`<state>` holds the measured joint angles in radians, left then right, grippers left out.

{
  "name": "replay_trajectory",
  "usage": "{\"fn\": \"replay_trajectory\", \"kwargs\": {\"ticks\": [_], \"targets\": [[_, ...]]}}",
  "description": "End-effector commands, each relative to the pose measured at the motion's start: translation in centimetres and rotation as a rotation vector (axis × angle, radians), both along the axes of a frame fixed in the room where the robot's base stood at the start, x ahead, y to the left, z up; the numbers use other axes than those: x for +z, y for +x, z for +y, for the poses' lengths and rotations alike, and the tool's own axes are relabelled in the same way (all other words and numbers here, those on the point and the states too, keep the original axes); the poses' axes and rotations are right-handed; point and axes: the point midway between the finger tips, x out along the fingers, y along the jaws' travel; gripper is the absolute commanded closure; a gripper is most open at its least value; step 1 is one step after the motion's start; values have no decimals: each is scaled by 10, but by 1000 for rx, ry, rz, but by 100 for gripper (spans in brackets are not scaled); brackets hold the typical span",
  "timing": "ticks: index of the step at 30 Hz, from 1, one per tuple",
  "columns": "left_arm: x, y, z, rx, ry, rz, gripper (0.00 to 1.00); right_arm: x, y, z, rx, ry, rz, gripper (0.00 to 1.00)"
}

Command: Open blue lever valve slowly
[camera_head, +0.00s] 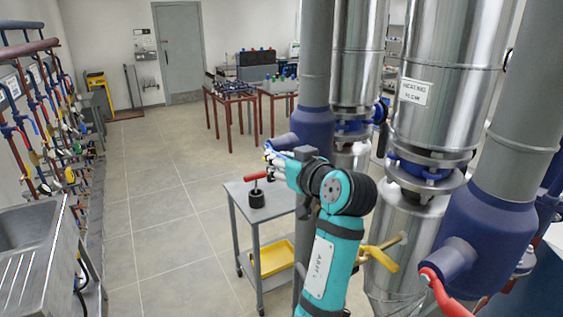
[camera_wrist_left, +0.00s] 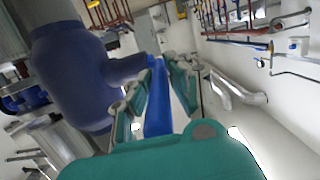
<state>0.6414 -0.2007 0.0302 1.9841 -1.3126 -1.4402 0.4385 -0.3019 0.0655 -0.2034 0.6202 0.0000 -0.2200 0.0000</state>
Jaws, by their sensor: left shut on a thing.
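My left gripper (camera_head: 276,166) is at the end of the teal arm, beside the dark blue jacket (camera_head: 312,130) of a grey pipe. In the left wrist view my left gripper (camera_wrist_left: 160,90) is shut on the blue lever (camera_wrist_left: 157,105), a long flat bar lying between its teal fingers. The lever's far end meets the side stub (camera_wrist_left: 128,68) of the dark blue jacket, which also shows in this view (camera_wrist_left: 70,75). In the head view the lever is almost wholly hidden by the gripper. My right gripper is not in view.
A yellow lever (camera_head: 380,259) and a red lever (camera_head: 447,293) stick out at the lower right, near shiny steel columns (camera_head: 440,90). A grey cart (camera_head: 233,190) carries a red-handled black tool (camera_head: 257,197). A sink (camera_head: 30,225) stands left; the floor between is clear.

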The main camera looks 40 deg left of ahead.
Motion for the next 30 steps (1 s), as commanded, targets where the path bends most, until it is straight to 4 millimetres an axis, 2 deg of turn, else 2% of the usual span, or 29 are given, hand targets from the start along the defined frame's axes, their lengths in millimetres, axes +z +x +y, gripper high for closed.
{"fn": "replay_trajectory", "kwargs": {"ticks": [1, 6, 16, 20, 30], "targets": [[7, 0, 0, -3, 14, -12, 82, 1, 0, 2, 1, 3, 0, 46], [5, 1, 0, -2, 13, -9, 61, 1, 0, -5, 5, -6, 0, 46], [8, 1, 0, -2, 8, -8, 61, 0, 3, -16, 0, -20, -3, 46], [26, 1, 0, -3, 7, -12, 61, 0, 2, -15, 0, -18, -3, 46], [88, 1, 1, -2, 8, -11, 61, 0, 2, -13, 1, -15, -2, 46]]}}
